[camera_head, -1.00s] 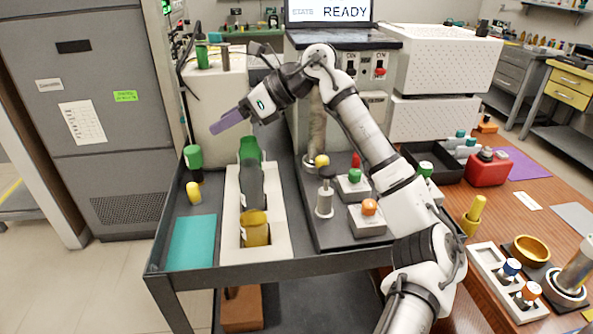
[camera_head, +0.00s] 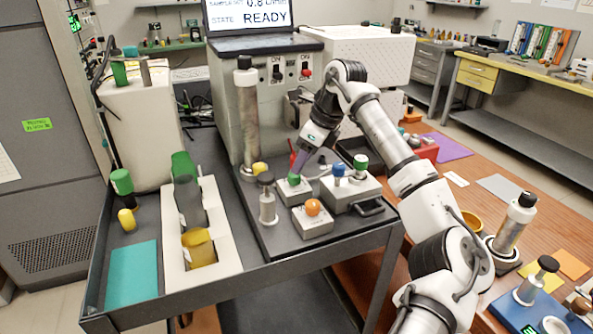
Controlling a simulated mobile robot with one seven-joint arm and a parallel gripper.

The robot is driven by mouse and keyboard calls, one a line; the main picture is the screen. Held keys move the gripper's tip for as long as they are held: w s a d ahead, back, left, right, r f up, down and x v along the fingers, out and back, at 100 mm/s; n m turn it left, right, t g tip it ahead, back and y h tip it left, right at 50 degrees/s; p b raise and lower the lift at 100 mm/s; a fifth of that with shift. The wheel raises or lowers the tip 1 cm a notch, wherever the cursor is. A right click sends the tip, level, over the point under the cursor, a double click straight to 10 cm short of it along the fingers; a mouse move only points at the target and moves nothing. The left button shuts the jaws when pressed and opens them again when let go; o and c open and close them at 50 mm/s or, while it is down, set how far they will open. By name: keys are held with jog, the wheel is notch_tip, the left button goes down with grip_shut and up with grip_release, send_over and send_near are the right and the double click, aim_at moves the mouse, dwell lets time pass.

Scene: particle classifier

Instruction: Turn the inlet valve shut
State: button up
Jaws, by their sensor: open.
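I see nothing held. An orange knob (camera_head: 313,207) sits on a white block in front. A blue knob (camera_head: 339,171) and another green knob (camera_head: 360,162) stand on a block to the right, with a dark handle in front. I cannot read which knob is the inlet valve.
A tall metal cylinder (camera_head: 248,118) stands behind left, with a yellow-capped part at its foot. A small metal plunger (camera_head: 267,200) stands left of the knobs. A white tray (camera_head: 174,264) holds bottles. The laptop (camera_head: 247,17) reads READY. The teal mat (camera_head: 132,274) is bare.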

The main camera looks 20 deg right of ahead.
aim_at(294, 179)
jog(key=x, duration=0.5)
jog(key=c, duration=1)
